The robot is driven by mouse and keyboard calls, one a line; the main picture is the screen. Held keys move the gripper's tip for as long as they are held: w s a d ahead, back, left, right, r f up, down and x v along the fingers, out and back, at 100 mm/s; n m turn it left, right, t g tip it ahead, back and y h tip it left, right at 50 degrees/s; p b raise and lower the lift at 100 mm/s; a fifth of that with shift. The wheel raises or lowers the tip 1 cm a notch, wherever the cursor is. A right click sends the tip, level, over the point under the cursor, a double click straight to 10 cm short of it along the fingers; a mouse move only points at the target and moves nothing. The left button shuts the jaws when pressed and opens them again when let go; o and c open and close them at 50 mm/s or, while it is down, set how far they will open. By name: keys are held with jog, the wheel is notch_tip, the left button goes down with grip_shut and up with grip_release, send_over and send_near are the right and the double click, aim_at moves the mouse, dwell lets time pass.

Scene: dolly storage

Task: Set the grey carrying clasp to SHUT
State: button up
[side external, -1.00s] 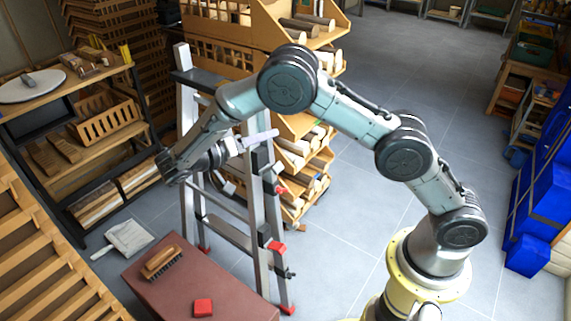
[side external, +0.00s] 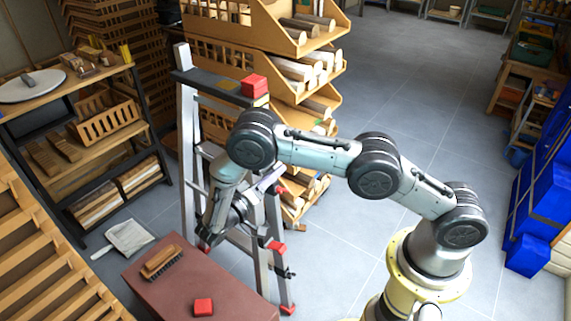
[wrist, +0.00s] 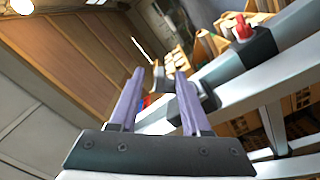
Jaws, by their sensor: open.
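A metal stepladder (side external: 187,130) stands open in the middle of the side external view, with dark grey fittings and red parts on its rails. A small dark grey piece (side external: 286,272) juts from its lower right leg; I cannot tell whether it is the grey carrying clasp or how it is set. My gripper (side external: 205,241) hangs low beside the ladder, pointing down, partly lost against its rails. In the wrist view my gripper (wrist: 159,74) has two pale purple fingers apart with nothing held between them. Ladder rails (wrist: 245,85) and a dark bracket (wrist: 228,72) lie just beyond and right of the fingers.
A red block (side external: 254,86) sits on the ladder's top. A shelf (side external: 130,150) stands left, log racks (side external: 290,45) behind.

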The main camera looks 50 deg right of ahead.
jog(key=d, duration=0.5)
jog(key=shift+d, duration=0.35)
grip_shut()
